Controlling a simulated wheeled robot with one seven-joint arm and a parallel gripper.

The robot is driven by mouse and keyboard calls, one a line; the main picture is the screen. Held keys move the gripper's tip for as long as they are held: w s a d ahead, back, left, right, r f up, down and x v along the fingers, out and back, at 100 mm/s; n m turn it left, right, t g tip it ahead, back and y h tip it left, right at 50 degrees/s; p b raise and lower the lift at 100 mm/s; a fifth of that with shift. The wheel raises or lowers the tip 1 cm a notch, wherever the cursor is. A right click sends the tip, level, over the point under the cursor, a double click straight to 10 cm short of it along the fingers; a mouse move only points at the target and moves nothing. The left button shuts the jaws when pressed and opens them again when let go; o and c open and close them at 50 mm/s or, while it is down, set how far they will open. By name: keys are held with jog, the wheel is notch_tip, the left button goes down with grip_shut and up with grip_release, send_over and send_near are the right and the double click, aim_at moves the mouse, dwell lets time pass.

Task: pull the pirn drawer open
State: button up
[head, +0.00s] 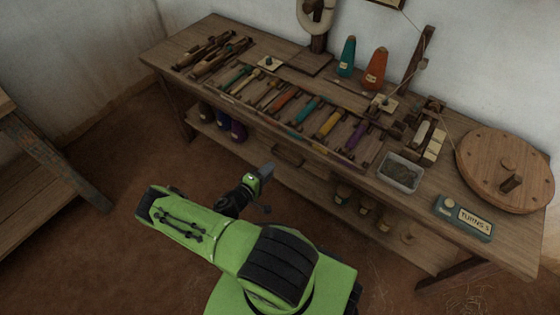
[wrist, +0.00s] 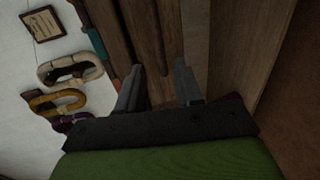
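The pirn drawer (head: 287,154) is in the front of the wooden bench, below the rack of coloured pirns, in the head view. It looks shut, and a dark handle seems to show on it. My gripper (head: 268,168) is in front of the bench, just left of and below the drawer front. In the wrist view, the two grey fingers of my gripper (wrist: 159,66) stand apart with nothing between them, pointing at dark brown wood. I cannot make out the drawer handle in the wrist view. Contact with the drawer is not visible.
The bench top holds a pirn rack (head: 300,108), a metal tray (head: 400,172), a round wooden wheel (head: 505,168) and a turns counter (head: 464,217). Dark bobbins (head: 222,120) stand on the lower shelf. Another wooden frame (head: 40,165) is at left, with bare floor between.

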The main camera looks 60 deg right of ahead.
aim_at(282, 159)
jog(key=b+x, duration=0.2)
jog(key=x, duration=0.7)
grip_shut()
